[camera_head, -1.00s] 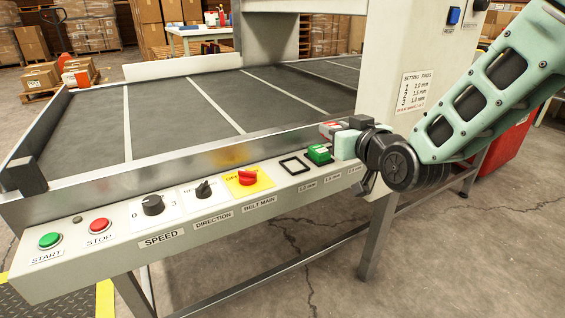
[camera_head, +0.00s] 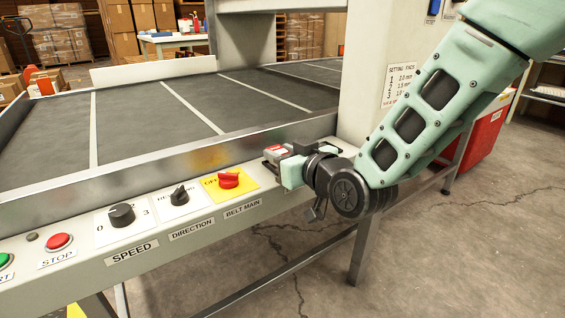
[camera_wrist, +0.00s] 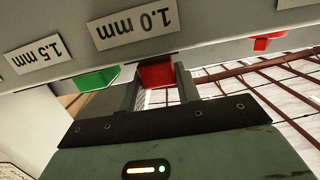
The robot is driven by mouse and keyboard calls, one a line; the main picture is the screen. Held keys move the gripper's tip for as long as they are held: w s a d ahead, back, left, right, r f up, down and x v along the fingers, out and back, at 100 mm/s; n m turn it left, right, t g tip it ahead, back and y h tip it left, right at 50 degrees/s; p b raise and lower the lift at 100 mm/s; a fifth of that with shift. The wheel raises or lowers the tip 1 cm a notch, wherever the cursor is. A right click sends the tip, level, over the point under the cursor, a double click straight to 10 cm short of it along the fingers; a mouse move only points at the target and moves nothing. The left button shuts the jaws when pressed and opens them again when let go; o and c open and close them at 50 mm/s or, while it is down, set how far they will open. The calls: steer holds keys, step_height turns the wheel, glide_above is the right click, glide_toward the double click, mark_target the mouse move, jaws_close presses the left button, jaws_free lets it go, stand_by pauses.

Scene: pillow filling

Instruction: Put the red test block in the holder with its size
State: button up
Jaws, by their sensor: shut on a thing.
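My gripper (camera_head: 284,153) is shut on the red test block (camera_wrist: 157,74), which sits between its two dark fingers. In the head view the block's red top (camera_head: 277,151) shows just right of the yellow BELT MAIN plate. In the wrist view, which is upside down, the block is beside the 1.0 mm label (camera_wrist: 135,25). A green block (camera_wrist: 97,79) is to its left there, near the 1.5 mm label (camera_wrist: 34,54). My gripper and arm hide the holders in the head view. I cannot tell whether the red block is inside the holder or above it.
The red BELT MAIN knob (camera_head: 228,180) is close to my gripper's left; it also shows in the wrist view (camera_wrist: 268,41). DIRECTION (camera_head: 180,194) and SPEED (camera_head: 121,215) knobs are farther left. The conveyor's metal side rail (camera_head: 130,178) runs behind the panel.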

steer(key=shift+f, duration=0.45)
steer(key=shift+f, duration=0.2)
steer(key=o, duration=1)
steer(key=shift+r, duration=0.25)
